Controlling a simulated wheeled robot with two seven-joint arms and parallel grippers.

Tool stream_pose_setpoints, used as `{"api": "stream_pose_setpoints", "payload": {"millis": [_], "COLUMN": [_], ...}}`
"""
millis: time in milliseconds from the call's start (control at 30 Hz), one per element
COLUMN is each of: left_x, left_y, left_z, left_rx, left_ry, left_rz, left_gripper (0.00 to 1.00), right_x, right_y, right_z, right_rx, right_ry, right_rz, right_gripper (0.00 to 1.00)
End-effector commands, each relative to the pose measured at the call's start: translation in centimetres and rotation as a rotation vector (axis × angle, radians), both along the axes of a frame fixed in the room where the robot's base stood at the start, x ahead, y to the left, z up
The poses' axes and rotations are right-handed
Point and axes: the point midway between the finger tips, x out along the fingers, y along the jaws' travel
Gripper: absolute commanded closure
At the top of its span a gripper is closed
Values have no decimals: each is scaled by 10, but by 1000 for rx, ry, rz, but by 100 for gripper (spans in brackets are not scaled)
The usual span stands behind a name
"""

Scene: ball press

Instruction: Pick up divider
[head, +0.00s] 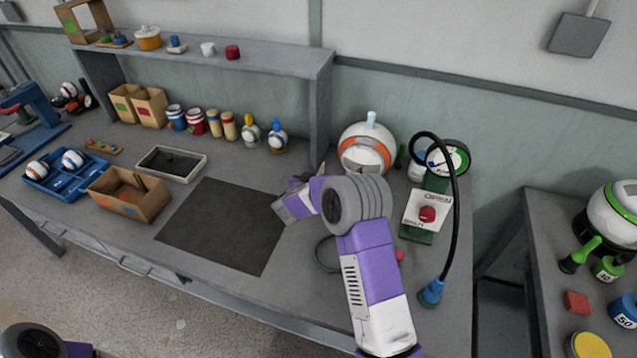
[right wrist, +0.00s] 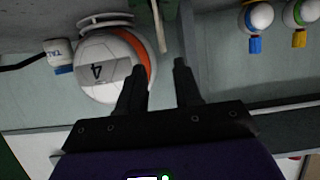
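I cannot single out the divider with certainty. The open cardboard box (head: 128,197) at the left of the table has an upright brown panel (head: 138,183) inside, which may be a divider. A thin pale strip (right wrist: 161,27) stands beyond my fingertips in the right wrist view, and I cannot tell what it is. My right gripper (right wrist: 160,78) is open, with nothing between its fingers. In the head view, my right gripper (head: 306,182) is over the table near the dark mat's right edge, left of the white and orange ball. My left gripper is out of view.
A dark mat (head: 222,226) lies clear mid-table. The white and orange ball (head: 367,155) and a button box (head: 427,212) with a black hose stand right. A blue tray (head: 64,178), a shallow tray (head: 172,163) and a shelf (head: 270,60) stand left and behind. A gap separates the right table.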

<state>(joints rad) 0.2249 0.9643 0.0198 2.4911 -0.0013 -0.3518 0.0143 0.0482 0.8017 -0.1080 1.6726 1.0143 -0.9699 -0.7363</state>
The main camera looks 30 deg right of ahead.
Motion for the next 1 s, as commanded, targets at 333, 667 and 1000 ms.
{"api": "stream_pose_setpoints", "payload": {"millis": [333,667,1000], "left_x": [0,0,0], "left_y": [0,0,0], "left_z": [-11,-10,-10], "left_rx": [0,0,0], "left_ry": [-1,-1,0], "left_rz": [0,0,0], "left_gripper": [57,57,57], "right_x": [28,29,29], "right_y": [-25,-26,-26], "right_z": [-20,-20,-20], "right_rx": [1,1,1], "right_ry": [0,0,0], "right_rz": [0,1,1], "right_gripper": [66,75,100]}}
